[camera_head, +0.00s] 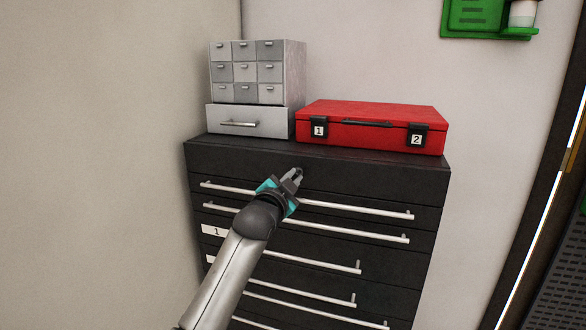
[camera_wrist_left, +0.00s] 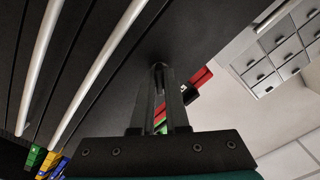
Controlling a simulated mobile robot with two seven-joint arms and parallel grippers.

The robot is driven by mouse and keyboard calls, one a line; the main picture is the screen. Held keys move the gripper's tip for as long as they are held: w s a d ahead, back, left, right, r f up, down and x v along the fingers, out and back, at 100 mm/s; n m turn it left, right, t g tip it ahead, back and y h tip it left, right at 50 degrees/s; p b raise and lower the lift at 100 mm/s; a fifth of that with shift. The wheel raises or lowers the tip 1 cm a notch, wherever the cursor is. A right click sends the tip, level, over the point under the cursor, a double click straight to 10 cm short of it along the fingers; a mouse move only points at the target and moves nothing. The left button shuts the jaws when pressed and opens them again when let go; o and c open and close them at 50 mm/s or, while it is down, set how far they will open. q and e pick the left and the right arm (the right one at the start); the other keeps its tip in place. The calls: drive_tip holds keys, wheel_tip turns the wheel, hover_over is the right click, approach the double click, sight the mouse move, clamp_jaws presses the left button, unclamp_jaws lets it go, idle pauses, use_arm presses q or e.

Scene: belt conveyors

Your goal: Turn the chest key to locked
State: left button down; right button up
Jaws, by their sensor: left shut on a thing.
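The black chest (camera_head: 385,176) stands against the wall, with several drawers and long silver bar handles. My left gripper (camera_head: 297,174) is at the chest's top front panel, above the uppermost bar handle. In the left wrist view my left gripper's fingers (camera_wrist_left: 159,70) are close together with their tips against the dark chest front (camera_wrist_left: 120,75). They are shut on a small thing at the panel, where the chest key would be. The key itself is hidden by the fingers, so I cannot tell its angle. My right gripper is in neither view.
A red case (camera_head: 375,113) with tags 1 and 2 lies on the chest top. Left of it a small grey drawer cabinet (camera_head: 297,75) stands on a grey drawer box (camera_head: 270,122). Silver bar handles (camera_head: 355,210) stick out just below my gripper. A green shelf (camera_head: 490,32) hangs on the wall.

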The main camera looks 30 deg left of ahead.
use_arm(q)
drive_tip(key=n+p, duration=0.4)
drive_tip(key=n, duration=0.1)
drive_tip(key=shift+r, duration=0.1)
drive_tip(key=shift+n+p, duration=0.9)
drive_tip(key=shift+n, duration=0.9)
drive_tip(key=c, duration=0.9)
unclamp_jaws()
drive_tip(key=b+v, duration=0.1)
drive_tip(key=v, duration=1.4)
drive_tip(key=shift+s, duration=0.2)
